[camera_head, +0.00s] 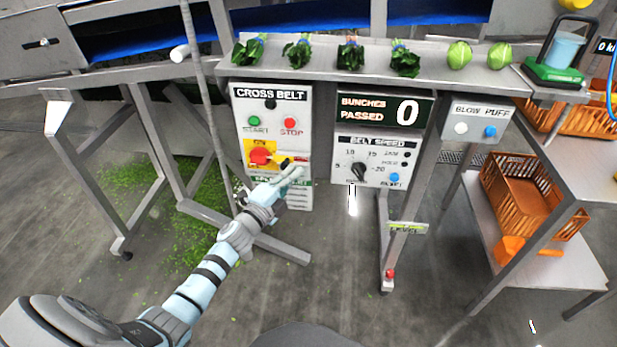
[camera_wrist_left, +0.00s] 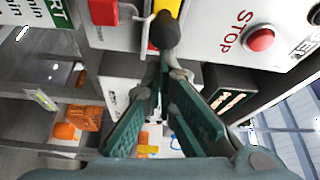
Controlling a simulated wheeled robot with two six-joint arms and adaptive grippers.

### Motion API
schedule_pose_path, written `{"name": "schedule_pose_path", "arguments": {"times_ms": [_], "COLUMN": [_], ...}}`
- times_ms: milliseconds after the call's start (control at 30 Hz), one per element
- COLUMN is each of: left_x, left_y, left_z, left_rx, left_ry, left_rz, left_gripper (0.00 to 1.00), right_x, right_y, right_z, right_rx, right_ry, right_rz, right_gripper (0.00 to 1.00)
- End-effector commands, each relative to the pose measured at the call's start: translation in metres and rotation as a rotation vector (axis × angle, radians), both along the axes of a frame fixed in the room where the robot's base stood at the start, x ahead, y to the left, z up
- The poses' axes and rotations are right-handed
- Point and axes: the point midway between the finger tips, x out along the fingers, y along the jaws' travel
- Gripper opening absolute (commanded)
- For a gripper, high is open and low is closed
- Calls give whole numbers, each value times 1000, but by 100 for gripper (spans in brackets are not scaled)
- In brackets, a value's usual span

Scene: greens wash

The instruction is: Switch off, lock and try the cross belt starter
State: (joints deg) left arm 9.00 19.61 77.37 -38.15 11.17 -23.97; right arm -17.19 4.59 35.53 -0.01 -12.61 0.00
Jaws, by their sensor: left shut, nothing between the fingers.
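The cross belt starter (camera_head: 271,110) is a white box at the left of the head view. It has a green START button (camera_head: 254,121) and a red STOP button (camera_head: 290,122), which also shows in the wrist view (camera_wrist_left: 261,40). My left gripper (camera_head: 297,174) is at the plate's lower right, partly covering the box. In the wrist view its fingers (camera_wrist_left: 160,75) are shut and empty, just below a black rounded knob (camera_wrist_left: 164,32). I cannot tell whether they touch it. My right gripper is out of view.
A belt speed panel (camera_head: 375,160) and a counter reading 0 (camera_head: 407,112) stand right of the starter. Leafy bunches (camera_head: 350,55) lie on the ledge above. Orange crates (camera_head: 525,195) are on shelves at right. The floor in front is mostly clear.

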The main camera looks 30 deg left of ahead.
Motion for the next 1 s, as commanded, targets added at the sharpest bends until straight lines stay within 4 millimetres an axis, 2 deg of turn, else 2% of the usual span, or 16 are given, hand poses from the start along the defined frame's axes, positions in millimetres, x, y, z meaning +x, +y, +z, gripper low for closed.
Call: {"name": "schedule_pose_path", "arguments": {"times_ms": [400,567,667,767,900,1000], "left_x": [-1,1,4,-32,-74,-87], "left_y": [3,-15,-34,-29,-27,-25], "left_z": [0,6,11,1,-5,-6], "left_rx": [1,-1,-2,6,6,8], "left_ry": [5,3,3,6,4,2], "left_rz": [8,9,12,12,9,11], "left_gripper": [0,0,0,0,0,0], "right_x": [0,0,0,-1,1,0], "right_y": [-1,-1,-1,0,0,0], "right_z": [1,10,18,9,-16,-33], "right_rx": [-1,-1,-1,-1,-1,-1], "right_ry": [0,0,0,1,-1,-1], "right_rz": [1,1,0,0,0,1], "right_gripper": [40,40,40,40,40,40]}}
